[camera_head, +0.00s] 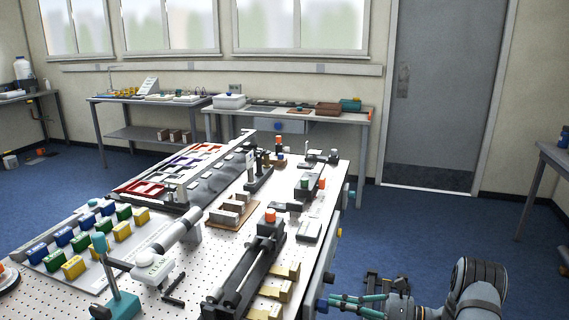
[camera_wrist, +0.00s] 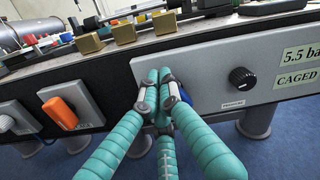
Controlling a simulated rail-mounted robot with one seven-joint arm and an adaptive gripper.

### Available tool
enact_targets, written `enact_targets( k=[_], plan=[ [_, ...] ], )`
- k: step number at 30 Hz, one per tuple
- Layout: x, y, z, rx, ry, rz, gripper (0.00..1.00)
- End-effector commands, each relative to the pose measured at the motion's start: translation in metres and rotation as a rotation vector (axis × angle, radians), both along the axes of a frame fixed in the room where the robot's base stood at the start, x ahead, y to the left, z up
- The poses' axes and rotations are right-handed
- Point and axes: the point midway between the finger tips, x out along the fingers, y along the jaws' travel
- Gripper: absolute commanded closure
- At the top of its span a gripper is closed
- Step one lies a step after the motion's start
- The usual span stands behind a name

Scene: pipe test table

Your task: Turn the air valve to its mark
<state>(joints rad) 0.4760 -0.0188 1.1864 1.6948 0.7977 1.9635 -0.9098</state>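A blue knob (camera_wrist: 185,96) on the grey front panel (camera_wrist: 210,65) shows in the wrist view, mostly hidden behind my fingers. I take it for the air valve. Its mark is not visible. My gripper (camera_wrist: 160,78) has teal segmented fingers with their tips close together in front of the panel, over the blue knob. In the head view the blue knob (camera_head: 322,305) is at the table's front side, just left of my fingertips (camera_head: 332,303). Whether the fingers touch or grip it is hidden.
Right of my fingers is a black knob (camera_wrist: 242,78) labelled "PRESSURE", beside signs (camera_wrist: 299,54) reading "5.5 ba" and "CAGED". Left is an orange handle (camera_wrist: 60,113) on a grey plate. Brass blocks (camera_wrist: 125,34) stand along the table edge above.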

Motion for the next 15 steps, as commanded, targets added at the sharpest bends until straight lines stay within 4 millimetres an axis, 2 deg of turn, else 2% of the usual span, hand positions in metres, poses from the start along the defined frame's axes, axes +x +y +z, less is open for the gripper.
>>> enact_targets(
  k=[1, 15],
  plan=[
    [-0.006, 0.012, -0.004, -0.002, 0.007, 0.029, 1.0],
    [-0.018, 0.016, -0.012, -0.003, 0.008, 0.033, 1.0]
  ],
)
